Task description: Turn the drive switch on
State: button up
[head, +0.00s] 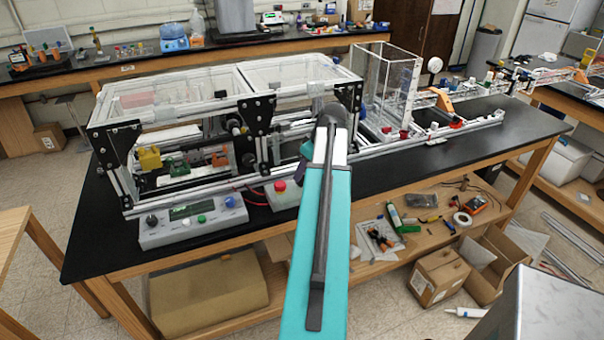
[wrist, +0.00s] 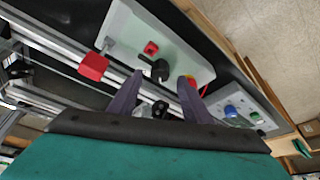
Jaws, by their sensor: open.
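A pale control box (wrist: 185,45) lies beyond my fingertips in the wrist view. It carries a black rotary knob (wrist: 158,69), a small red square control (wrist: 151,47) and a red button (wrist: 190,79) partly behind my right finger. No label is readable, so I cannot tell which is the drive switch. My gripper (wrist: 158,87) is open and empty, its fingers on either side of the knob's position in view; contact is unclear. In the head view, my arm hides most of the box (head: 284,200).
A second panel (head: 190,222) with a display, black and blue knobs and a green button stands left of the box. A clear-topped extrusion frame (head: 180,200) stands behind them on the black bench (head: 95,240). The bench front edge is close by.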

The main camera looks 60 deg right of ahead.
jog(key=shift+p+x, duration=0.4)
jog(key=shift+x, duration=1.2)
jog(key=c, duration=1)
